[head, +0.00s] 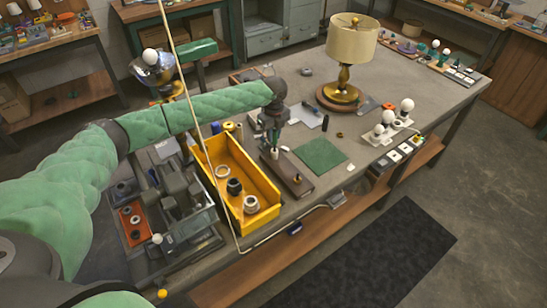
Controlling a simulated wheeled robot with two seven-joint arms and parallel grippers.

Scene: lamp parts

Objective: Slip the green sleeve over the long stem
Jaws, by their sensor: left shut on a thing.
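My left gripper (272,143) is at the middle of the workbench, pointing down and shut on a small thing. This appears to be the green sleeve, but the fingers hide most of it. A pale post end (275,154) shows just under the fingertips, over the far end of a brown wooden block (291,182). It may be the long stem; I cannot tell whether the sleeve is around it. A shorter pale peg (297,178) stands nearer on the block. My right gripper is out of view.
A yellow bin (262,215) with rings stands left of the block. A green mat (320,156) lies to the right. A brass lamp (344,75) stands behind, and white bulbs (388,117) stand at the right. A pale cord (200,110) hangs across the view.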

